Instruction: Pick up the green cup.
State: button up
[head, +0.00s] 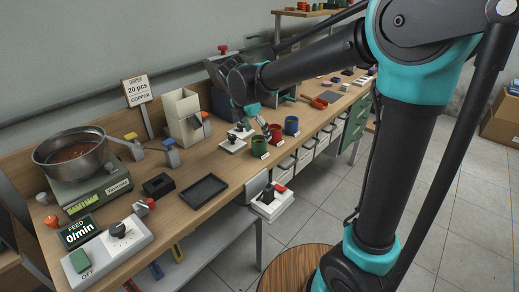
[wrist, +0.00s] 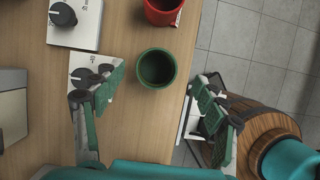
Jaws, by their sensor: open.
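The green cup (head: 259,147) stands upright on the wooden workbench near its front edge, with a small white label in front of it. In the wrist view the green cup (wrist: 157,68) is seen from above, its round mouth open and dark inside. My gripper (head: 263,127) is above and close to the cup in the head view. In the wrist view my gripper (wrist: 159,85) is open, its green-padded fingers wide apart. The cup lies between and slightly beyond the fingertips, apart from both.
A red cup (head: 275,133) and a blue cup (head: 291,125) stand in a row beside the green one. White plates with dark knobs (wrist: 75,20) lie behind them. White bins (head: 284,168) hang below the bench front. A black tray (head: 204,191) lies to the left.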

aim_at(259, 140)
jog(key=x, duration=0.5)
jog(key=shift+a+f, duration=0.15)
jog(key=shift+a, duration=0.1)
jog(key=c, duration=1.3)
jog(key=shift+c, duration=0.2)
